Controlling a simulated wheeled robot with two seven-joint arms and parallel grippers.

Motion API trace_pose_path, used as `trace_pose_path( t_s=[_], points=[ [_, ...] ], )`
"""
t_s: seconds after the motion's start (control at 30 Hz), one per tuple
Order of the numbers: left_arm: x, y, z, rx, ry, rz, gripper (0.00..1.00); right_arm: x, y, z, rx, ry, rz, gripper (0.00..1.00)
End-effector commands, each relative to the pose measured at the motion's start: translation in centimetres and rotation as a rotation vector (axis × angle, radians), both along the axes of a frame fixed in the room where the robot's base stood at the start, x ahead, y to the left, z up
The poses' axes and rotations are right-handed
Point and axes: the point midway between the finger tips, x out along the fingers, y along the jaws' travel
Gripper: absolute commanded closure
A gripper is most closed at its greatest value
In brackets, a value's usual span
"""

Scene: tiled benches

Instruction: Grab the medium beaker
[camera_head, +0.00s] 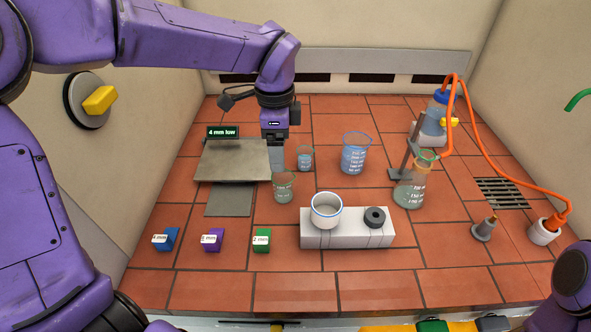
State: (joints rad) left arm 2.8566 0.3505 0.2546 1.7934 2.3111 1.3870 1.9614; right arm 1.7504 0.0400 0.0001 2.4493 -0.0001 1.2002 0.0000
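Three clear marked beakers stand upright on the tiles. The middle-sized one (284,188) is nearest, right of the grey plate. A smaller beaker (305,158) stands behind it, and a larger one (355,155) with bluish contents stands farther right. My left gripper (277,160) points down just behind and above the middle-sized beaker, by the plate's right edge. Its fingertips are small and partly hidden, so I cannot tell their opening or any contact with the beaker. My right arm shows only at the lower right edge; its gripper is out of view.
A white block (347,236) holds a white cup (327,208) and dark ring. A flask (410,188) on a stand has orange tubing. Labelled blocks (212,240) line the front left.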

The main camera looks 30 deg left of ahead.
Motion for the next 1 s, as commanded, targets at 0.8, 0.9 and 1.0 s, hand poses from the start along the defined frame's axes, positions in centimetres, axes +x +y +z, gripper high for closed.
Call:
trace_pose_path(
  t_s=[0.8, 0.9, 1.0],
  points=[
    [1.2, -0.4, -10.4, 0.0, 0.002, 0.005, 0.19, 0.0, 0.0, 2.9, 0.0, 0.001, 0.0, 0.57],
    [1.2, -0.4, -10.4, 0.0, 0.002, 0.005, 0.26, 0.0, 0.0, 2.9, 0.0, 0.002, 0.0, 0.57],
    [1.2, -0.4, -10.4, 0.0, 0.002, 0.005, 0.58, 0.0, 0.0, 2.9, 0.0, 0.001, 0.0, 0.57]
  ],
)
